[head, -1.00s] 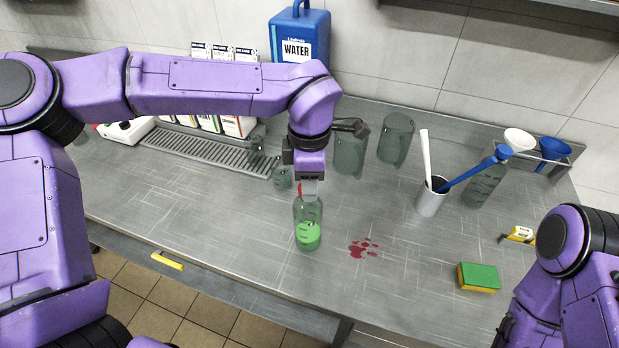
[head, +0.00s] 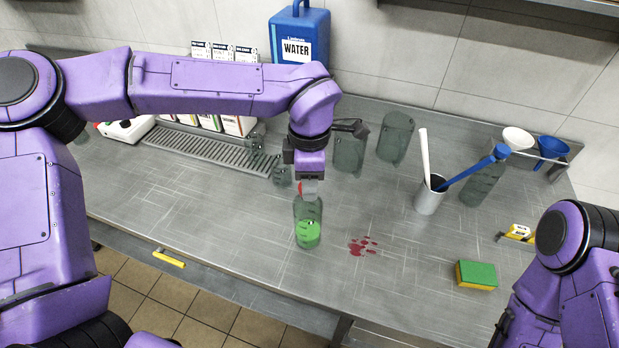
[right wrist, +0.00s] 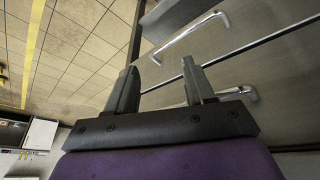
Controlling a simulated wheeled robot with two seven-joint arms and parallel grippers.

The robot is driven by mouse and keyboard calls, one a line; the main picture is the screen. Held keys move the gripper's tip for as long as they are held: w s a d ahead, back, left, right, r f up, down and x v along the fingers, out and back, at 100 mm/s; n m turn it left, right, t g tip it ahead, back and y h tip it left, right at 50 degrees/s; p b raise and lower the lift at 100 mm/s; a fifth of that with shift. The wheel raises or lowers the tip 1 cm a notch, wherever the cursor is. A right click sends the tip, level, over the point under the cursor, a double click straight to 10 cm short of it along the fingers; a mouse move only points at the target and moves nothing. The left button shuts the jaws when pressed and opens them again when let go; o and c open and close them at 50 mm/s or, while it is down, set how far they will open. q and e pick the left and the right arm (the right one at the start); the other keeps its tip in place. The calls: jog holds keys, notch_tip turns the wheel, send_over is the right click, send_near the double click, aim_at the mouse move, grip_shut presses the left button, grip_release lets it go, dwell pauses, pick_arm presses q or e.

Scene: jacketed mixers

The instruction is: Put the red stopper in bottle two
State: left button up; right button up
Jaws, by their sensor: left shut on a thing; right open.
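A clear bottle with green liquid (head: 307,232) stands upright on the steel counter, near the middle of the head view. My left gripper (head: 309,190) points down right above its mouth and is shut on the red stopper (head: 300,188), of which only a small red edge shows. The gripper hides the bottle's mouth, so I cannot tell whether the stopper touches it. I cannot read any number on the bottle. My right gripper (right wrist: 163,92) is open and empty in the right wrist view, with drawer handles and floor beyond it.
A red spill (head: 363,246) lies right of the bottle. A green and yellow sponge (head: 477,274) lies farther right. A grey cup (head: 430,196) holds white and blue tools. Dark glass vessels (head: 349,152) stand behind. A blue water container (head: 299,38) is at the back.

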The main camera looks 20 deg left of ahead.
pick_arm(q)
jog(key=shift+p, duration=0.4)
jog(key=shift+f, duration=0.3)
dwell(0.6)
jog(key=o, duration=1.5)
jog(key=shift+r+p, duration=0.1)
jog(key=shift+p, duration=0.2)
notch_tip(320, 180, up, 7)
jog(key=p, duration=0.8)
